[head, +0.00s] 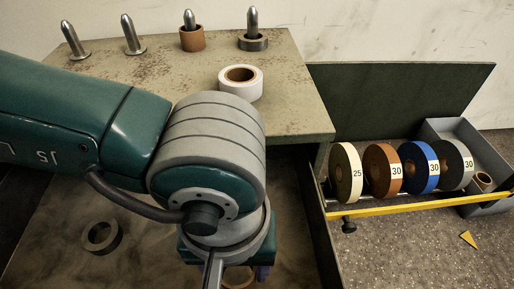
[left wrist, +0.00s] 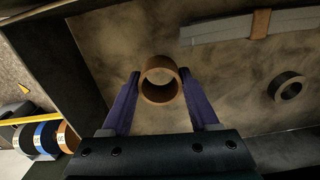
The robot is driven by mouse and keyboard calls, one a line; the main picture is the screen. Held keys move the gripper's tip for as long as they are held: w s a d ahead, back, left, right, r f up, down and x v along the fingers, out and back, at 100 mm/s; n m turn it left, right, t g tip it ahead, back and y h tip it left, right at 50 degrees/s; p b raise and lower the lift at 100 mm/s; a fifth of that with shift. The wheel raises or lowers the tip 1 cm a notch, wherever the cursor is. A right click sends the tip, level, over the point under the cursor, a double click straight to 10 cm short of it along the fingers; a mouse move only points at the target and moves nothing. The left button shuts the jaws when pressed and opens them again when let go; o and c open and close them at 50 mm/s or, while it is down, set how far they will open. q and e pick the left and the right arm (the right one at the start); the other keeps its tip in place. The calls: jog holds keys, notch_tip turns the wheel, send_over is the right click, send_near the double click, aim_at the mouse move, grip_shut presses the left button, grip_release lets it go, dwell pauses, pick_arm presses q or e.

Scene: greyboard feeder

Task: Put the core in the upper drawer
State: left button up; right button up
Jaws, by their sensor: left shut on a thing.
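My left gripper (left wrist: 160,88) has its purple fingers on either side of a brown cardboard core (left wrist: 160,67), a short open tube, and is shut on it. In the head view my arm hides most of this gripper, and only a pale bit of the core's rim (head: 240,280) shows at the bottom edge. The core is over a tan, stained surface (left wrist: 225,75) with dark walls. Its height above that surface is hard to judge. I cannot tell which part is the upper drawer. My right gripper is not in view.
A dark ring (head: 102,237) lies on the tan surface. The table (head: 170,72) bears several metal pegs and a white roll (head: 241,82). At right, a rack with a yellow bar (head: 410,207) holds numbered rolls; another core (head: 481,182) sits in the grey compartment (head: 490,150) beside them.

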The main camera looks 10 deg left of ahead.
aim_at(240, 284)
pick_arm(q)
notch_tip(240, 284, down, 3)
jog(key=shift+s+f+b, duration=0.1)
jog(key=shift+f+b, duration=0.05)
jog(key=shift+b, duration=0.6)
jog(key=shift+f, duration=0.15)
jog(key=o, duration=1.3)
notch_tip(240, 284, up, 12)
jog(key=p, duration=0.8)
jog(key=shift+r, duration=0.2)
